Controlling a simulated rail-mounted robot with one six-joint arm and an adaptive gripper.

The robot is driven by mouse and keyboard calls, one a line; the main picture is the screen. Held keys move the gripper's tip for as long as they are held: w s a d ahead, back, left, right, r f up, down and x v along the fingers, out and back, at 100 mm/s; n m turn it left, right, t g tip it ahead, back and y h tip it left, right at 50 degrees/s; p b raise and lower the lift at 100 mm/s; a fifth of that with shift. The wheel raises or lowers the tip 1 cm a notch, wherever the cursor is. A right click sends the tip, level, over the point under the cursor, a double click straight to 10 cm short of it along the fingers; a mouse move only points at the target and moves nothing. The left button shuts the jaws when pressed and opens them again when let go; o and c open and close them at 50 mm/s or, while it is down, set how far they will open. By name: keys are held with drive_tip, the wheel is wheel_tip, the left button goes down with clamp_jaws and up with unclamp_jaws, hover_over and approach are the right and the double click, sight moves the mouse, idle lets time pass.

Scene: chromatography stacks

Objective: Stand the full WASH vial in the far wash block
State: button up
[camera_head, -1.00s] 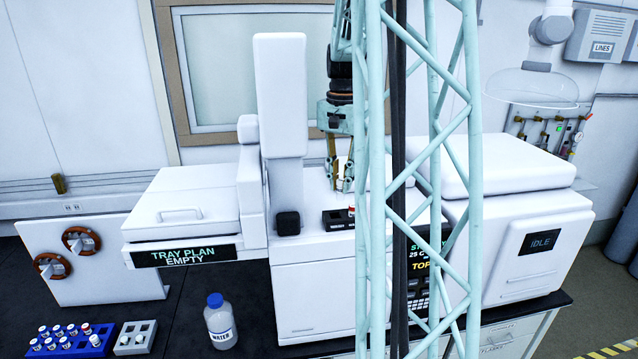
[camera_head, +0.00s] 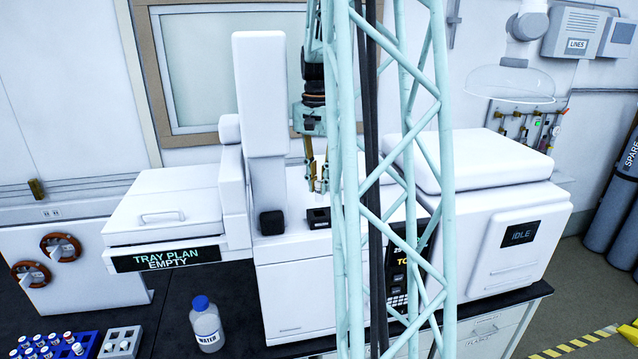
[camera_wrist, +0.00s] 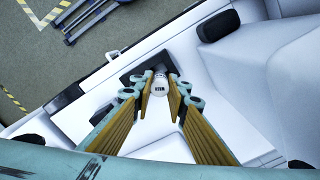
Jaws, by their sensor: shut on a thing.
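My gripper (camera_head: 317,186) points down over the white top of the instrument, partly behind a lattice mast in the head view. In the wrist view its fingers (camera_wrist: 161,88) are shut on a small vial (camera_wrist: 159,82) with a pale top and a label; I cannot read the label. A small dark block (camera_head: 318,217) sits on the instrument's front edge, just below and in front of the gripper in the head view. The dark block also shows in the wrist view (camera_wrist: 131,66), beside and beyond the vial. I cannot tell whether the vial touches it.
A white tower (camera_head: 262,95) with a black knob stands left of the gripper. A blue rack (camera_head: 62,347) of several vials, a grey rack (camera_head: 121,341) and a water bottle (camera_head: 206,325) are on the bench at lower left. A lidded white instrument (camera_head: 500,200) stands right.

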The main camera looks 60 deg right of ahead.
sight(319, 201)
drive_tip(key=shift+f+b, duration=0.9)
drive_tip(key=shift+f, duration=0.8)
drive_tip(key=shift+f+b, duration=1.2)
drive_tip(key=shift+f, duration=0.8)
idle(0.8)
drive_tip(key=o, duration=0.8)
drive_tip(key=shift+o, duration=1.1)
drive_tip(key=shift+o, duration=1.2)
drive_tip(key=shift+r, duration=0.15)
drive_tip(key=shift+r+p, duration=2.05)
drive_tip(key=shift+r, duration=1.35)
